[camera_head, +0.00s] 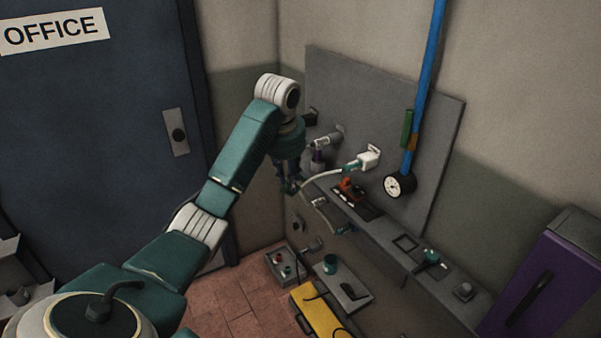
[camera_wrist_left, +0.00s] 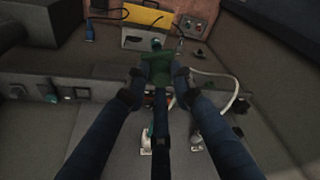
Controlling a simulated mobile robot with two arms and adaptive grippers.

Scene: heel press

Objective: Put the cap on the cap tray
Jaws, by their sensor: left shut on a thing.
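My left gripper (camera_head: 289,186) is in front of the grey wall panel, above the ledge. In the left wrist view its dark blue fingers (camera_wrist_left: 158,78) close on a dark green piece, which I take to be the cap (camera_wrist_left: 157,66). In the head view the held piece is too small and dark to make out. A flat grey tray (camera_head: 352,278) with a teal cup-like piece (camera_head: 330,264) lies low, below and to the right of the gripper. I cannot tell for sure that it is the cap tray. My right gripper is not in view.
A white hose (camera_head: 318,176) runs close to my gripper to a white fitting (camera_head: 369,157) on the panel (camera_head: 425,130). The ledge (camera_head: 385,242) carries small fittings. A yellow case (camera_head: 318,309) and a grey box with buttons (camera_head: 284,266) are low down. A purple cabinet (camera_head: 545,275) stands right.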

